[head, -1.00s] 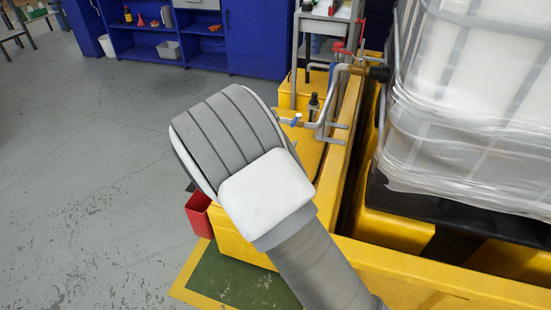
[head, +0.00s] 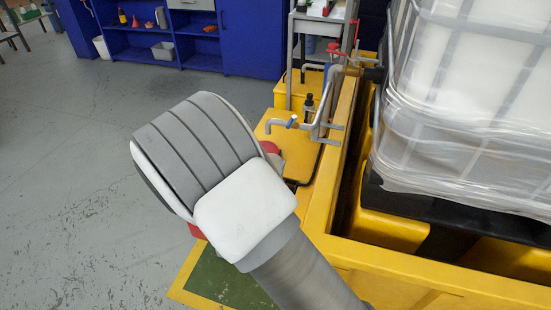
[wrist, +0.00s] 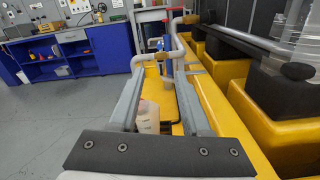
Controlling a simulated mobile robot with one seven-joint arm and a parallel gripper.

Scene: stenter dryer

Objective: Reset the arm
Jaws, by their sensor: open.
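My arm (head: 200,150) reaches up from the bottom of the head view and hides my gripper there. In the wrist view my gripper (wrist: 160,68) is open, its two grey fingers apart and pointing away over a yellow surface. A pale, translucent container with reddish marks (wrist: 147,115) shows between and below the fingers; I cannot tell that either finger touches it. Nothing is seen held.
A yellow bund (head: 345,190) holds a wrapped white tank (head: 480,100) at right. Bent grey pipes (head: 330,105) with a red-handled valve (head: 334,48) rise by its edge. Blue shelving (head: 245,40) stands behind. The grey floor (head: 70,180) at left is clear.

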